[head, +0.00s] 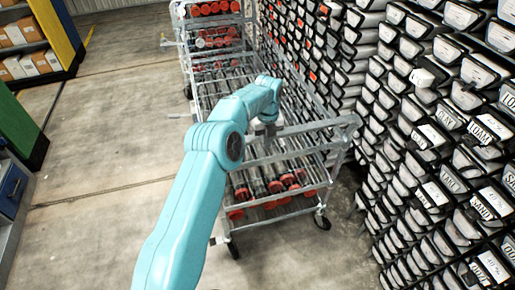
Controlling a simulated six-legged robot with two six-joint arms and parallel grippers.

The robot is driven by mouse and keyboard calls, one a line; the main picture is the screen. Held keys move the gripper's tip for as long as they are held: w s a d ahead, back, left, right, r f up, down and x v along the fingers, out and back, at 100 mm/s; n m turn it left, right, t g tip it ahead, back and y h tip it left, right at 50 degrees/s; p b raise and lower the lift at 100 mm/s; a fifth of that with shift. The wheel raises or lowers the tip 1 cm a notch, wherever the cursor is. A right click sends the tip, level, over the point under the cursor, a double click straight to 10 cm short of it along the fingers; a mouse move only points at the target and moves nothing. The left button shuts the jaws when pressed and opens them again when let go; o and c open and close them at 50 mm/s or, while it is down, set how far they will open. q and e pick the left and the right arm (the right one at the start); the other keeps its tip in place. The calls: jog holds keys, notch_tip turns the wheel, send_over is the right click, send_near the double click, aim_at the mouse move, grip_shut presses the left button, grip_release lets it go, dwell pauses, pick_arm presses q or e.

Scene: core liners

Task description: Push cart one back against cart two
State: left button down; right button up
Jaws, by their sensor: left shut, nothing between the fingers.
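A grey metal cart (310,126) stands nearest me in the aisle, with its raised rail and legs on casters showing. I take it as cart one. It carries long liners with red end caps (262,188) on its lower rack. More grey cart framing (181,22) with red-capped liners stands behind it, seemingly cart two. I cannot tell whether the carts touch. My left arm reaches over the near cart, and its gripper (268,132) is shut and empty at the near cart's rail. Whether it touches the rail is unclear. My right gripper is out of view.
A tall wall of labelled black-framed bins (420,130) runs close along the right. Shelving with cardboard boxes (28,64) stands at the back left, and a green cabinet (18,125) at the left edge. The concrete floor (110,150) left of the carts is clear.

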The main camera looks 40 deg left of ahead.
pick_arm(q)
notch_tip(320, 180, up, 7)
jog(key=shift+p, duration=0.35)
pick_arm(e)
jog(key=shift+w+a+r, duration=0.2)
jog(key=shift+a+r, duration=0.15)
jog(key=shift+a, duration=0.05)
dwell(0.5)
pick_arm(q)
jog(key=shift+s+d+f, duration=0.1)
